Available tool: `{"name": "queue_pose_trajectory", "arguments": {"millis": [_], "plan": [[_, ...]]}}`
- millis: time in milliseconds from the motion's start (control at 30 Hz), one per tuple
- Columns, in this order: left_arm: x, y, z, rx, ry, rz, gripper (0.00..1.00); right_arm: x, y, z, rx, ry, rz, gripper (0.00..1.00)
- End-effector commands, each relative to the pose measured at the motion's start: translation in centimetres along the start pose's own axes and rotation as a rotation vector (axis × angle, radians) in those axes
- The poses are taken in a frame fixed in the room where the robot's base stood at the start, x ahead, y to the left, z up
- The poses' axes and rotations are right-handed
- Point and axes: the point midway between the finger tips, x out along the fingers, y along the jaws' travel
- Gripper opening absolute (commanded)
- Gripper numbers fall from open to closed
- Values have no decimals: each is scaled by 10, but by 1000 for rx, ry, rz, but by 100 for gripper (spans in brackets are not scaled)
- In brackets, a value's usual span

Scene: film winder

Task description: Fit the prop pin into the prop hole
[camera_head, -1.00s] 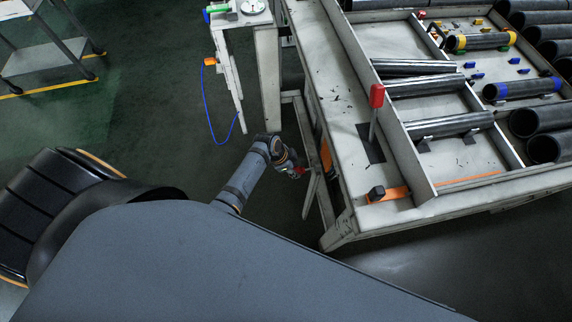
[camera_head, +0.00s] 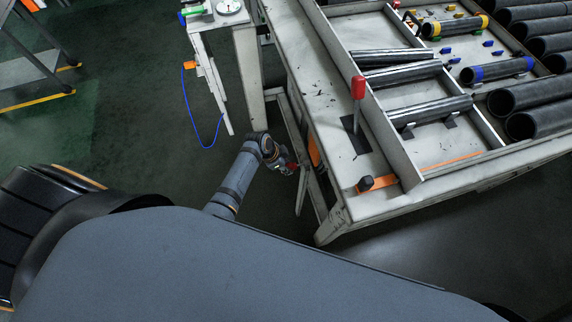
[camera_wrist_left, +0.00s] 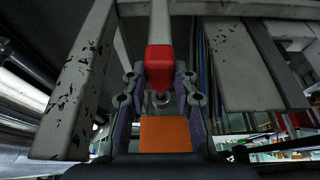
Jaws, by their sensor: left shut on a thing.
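My left gripper (camera_head: 289,167) is low beside the near left leg of the workbench, below the bench top. In the left wrist view its two fingers (camera_wrist_left: 160,97) are shut around a red-ended grey bar (camera_wrist_left: 160,68) that runs away from me. A small round metal part (camera_wrist_left: 161,99) shows under the red end; I cannot tell whether it is the prop pin. An orange block (camera_wrist_left: 165,133) shows nearest the wrist camera. In the head view only a small red patch shows at the gripper. I cannot make out the prop hole. My right gripper is not in view.
The workbench (camera_head: 318,90) carries black rollers (camera_head: 430,110) and an upright red-handled lever (camera_head: 358,88). Its legs and lower bars are close to my left gripper. A white stand (camera_head: 246,75) is behind it, with a blue cable.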

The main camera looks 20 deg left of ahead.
Motion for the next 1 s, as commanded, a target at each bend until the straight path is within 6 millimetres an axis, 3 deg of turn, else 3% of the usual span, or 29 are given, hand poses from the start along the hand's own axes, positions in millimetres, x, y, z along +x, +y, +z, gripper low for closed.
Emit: {"name": "queue_pose_trajectory", "arguments": {"millis": [567, 1000], "plan": [[0, 0, -1, 0, 0, 0, 0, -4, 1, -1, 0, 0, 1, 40], [6, 0, -14, 0, 1, -1, 0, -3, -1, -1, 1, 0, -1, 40]]}}
